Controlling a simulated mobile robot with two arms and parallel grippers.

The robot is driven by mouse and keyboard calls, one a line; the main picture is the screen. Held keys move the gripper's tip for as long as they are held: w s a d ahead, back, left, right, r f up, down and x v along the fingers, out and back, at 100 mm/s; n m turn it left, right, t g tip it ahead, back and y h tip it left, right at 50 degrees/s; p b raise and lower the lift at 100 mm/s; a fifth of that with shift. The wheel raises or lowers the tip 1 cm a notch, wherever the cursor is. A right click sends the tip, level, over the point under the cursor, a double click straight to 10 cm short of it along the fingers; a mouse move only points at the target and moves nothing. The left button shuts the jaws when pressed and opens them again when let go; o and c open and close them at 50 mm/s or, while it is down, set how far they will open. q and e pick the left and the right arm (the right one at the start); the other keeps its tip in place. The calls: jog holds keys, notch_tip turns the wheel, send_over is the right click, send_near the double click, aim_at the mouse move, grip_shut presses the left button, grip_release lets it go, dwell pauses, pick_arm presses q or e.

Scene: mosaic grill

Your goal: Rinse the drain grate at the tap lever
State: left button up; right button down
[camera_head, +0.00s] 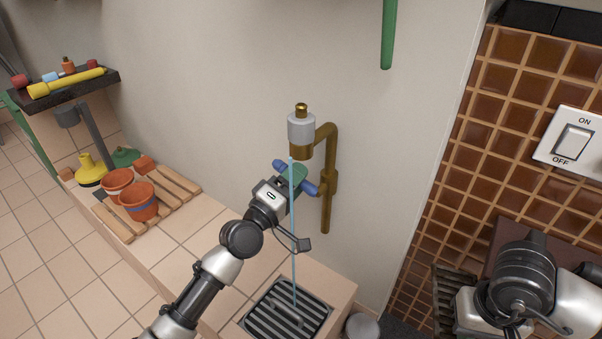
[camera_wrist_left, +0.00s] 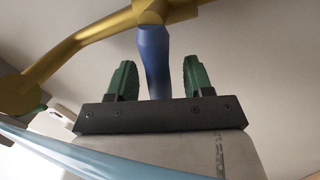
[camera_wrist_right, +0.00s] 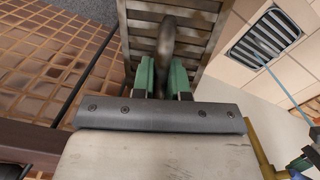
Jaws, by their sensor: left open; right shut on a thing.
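The brass tap (camera_head: 327,165) stands against the wall with a blue lever (camera_head: 306,187). A thin blue stream of water (camera_head: 293,240) falls from it to the slatted floor drain (camera_head: 287,312), which also shows in the right wrist view (camera_wrist_right: 266,38). My left gripper (camera_head: 290,178) is open at the lever; in the left wrist view the lever (camera_wrist_left: 154,60) stands between its green fingers. My right gripper (camera_wrist_right: 164,78) is shut on the dark handle of a brownish slatted grate (camera_wrist_right: 200,48). That grate (camera_head: 446,290) is at the right in the head view, away from the stream.
Orange pots (camera_head: 138,200) stand on a wooden rack (camera_head: 177,177) at the left. A dark shelf (camera_head: 108,80) holds a yellow tube (camera_head: 67,83). A brown tiled wall (camera_head: 510,110) with an ON/OFF switch (camera_head: 574,140) is at the right. A green bar (camera_head: 388,35) hangs above.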

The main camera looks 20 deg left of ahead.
pick_arm(q)
jog(key=v, duration=1)
pick_arm(e)
jog(key=shift+r, duration=0.25)
